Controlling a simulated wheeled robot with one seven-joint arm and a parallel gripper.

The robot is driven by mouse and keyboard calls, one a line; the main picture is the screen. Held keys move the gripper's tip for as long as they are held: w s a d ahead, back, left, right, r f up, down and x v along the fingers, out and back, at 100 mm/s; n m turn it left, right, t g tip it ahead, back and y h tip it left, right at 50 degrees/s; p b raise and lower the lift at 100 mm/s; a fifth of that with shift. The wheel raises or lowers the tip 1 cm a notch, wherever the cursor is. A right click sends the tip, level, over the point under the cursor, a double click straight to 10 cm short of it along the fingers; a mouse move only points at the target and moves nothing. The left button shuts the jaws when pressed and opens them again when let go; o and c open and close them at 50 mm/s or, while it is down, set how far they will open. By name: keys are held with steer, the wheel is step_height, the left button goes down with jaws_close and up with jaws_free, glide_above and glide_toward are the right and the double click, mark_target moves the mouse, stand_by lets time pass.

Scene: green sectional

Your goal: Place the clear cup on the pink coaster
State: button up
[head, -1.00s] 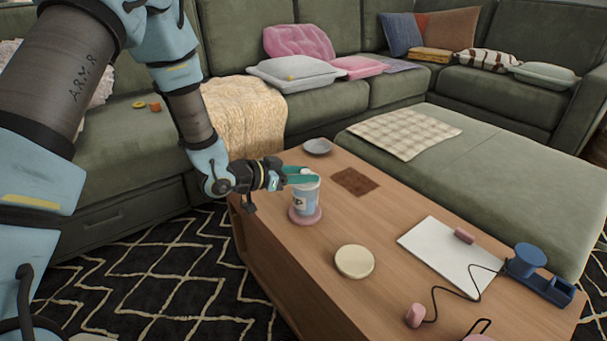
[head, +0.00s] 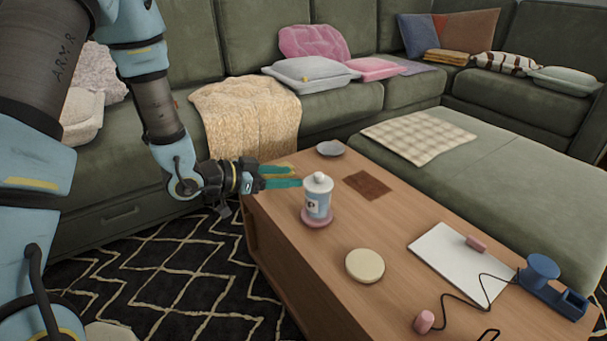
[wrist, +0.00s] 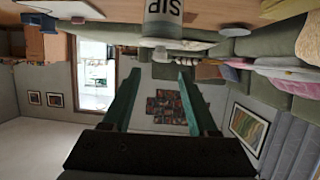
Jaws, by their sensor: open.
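The cup (head: 318,203) is a small pale-blue, see-through-looking tumbler with a white knobbed lid and a printed label. It stands upright on the round pink coaster (head: 317,223) on the wooden table. My gripper (head: 297,176) is open and empty, just left of the cup, with its green fingers pointing toward it and a small gap between. In the wrist view the open fingers (wrist: 159,72) have nothing between them. The cup (wrist: 165,22) shows there upside down at the top edge, with "SIP" on it, beyond the fingertips.
On the wooden table (head: 300,262) are a cream disc (head: 365,265), a brown mat (head: 367,185), a grey dish (head: 331,149), a white board (head: 455,262) and a blue tape dispenser (head: 545,280). A dark cord runs near the front right. The green sofa (head: 345,105) stands behind.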

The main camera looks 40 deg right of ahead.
steer(key=shift+v, duration=1.35)
steer(key=w+a+r+n+t+y, duration=0.1)
steer(key=w+a+n+t+y, duration=0.3)
steer(key=w+a, duration=0.45)
steer(key=w+a+r+n+t+y, duration=0.1)
steer(key=w+a+n+t+y, duration=0.35)
steer(key=a, duration=0.75)
steer(key=s+a+r+n+g+y, duration=0.2)
steer(key=a+n+y, duration=0.25)
steer(key=a, duration=0.65)
steer(key=s+a+r+n+g, duration=0.2)
steer(key=s+a+n, duration=0.3)
steer(key=s, duration=0.3)
steer(key=shift+s+a+r+g+y, duration=0.3)
steer(key=shift+a+g+y, duration=0.15)
steer(key=shift+g, duration=0.3)
